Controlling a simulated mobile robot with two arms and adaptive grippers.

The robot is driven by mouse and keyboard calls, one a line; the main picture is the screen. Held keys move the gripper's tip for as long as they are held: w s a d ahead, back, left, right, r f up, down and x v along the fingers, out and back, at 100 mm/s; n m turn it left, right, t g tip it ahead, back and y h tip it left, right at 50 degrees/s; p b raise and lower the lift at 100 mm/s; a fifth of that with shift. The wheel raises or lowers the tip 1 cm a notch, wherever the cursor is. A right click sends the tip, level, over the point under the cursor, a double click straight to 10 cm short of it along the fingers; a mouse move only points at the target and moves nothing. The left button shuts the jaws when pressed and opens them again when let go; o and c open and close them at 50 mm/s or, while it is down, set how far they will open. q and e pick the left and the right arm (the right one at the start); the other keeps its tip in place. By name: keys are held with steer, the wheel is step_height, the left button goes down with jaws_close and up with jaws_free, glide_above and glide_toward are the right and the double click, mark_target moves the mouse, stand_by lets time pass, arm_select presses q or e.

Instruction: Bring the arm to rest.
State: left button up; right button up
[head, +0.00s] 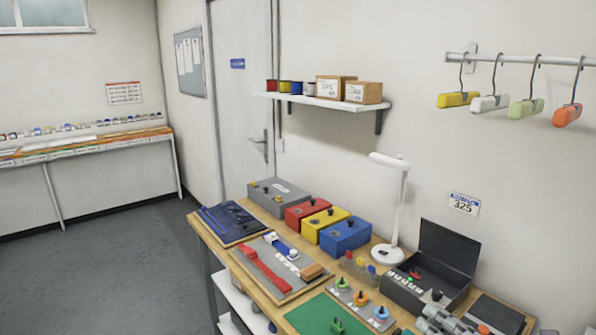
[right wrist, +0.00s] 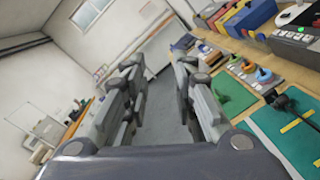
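My right gripper (head: 447,322) shows at the bottom right of the head view, by the front part of the workbench (head: 229,262). In the right wrist view its two fingers (right wrist: 158,72) stand apart with only the floor and far wall seen between them. It is open and holds nothing. The bench items lie to the right of it in that view, apart from the fingers. My left gripper is not in view.
The bench holds a green mat (head: 318,316), knob panel (head: 362,304), open black case (head: 424,282), white lamp (head: 388,254) and coloured boxes (head: 345,236). A shelf (head: 318,101) and hanger rail (head: 520,59) are above. Open floor (head: 100,255) lies left.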

steer(key=d+m+t+h, duration=0.5)
steer(key=d+m+h, duration=0.35)
steer(key=m, duration=0.65)
steer(key=s+d+f+m+g+h, duration=0.2)
steer(key=s+f+m+g+h, duration=0.15)
steer(key=f+m, duration=0.35)
steer(key=s+d+f+m+g+h, duration=0.2)
steer(key=s+f+m+g+h, duration=0.15)
steer(key=f+m, duration=0.3)
steer(key=s+a+f+m+g+y, duration=0.55)
steer(key=s+a+f+g, duration=0.45)
steer(key=s+a+f, duration=0.55)
step_height(320, 180, down, 29)
steer(key=n+b, duration=0.1)
steer(key=b, duration=0.4)
arm_select(q)
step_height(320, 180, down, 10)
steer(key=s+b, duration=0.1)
steer(key=b, duration=0.4)
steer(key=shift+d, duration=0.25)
arm_select(e)
steer(key=s+d+f+g, duration=0.1)
steer(key=s+f, duration=0.7)
steer(key=f, duration=0.3)
steer(key=s+d+f+g, duration=0.1)
steer(key=s+f, duration=0.8)
steer(key=f, duration=0.2)
steer(key=shift+s+d, duration=0.15)
steer(key=shift+d, duration=0.15)
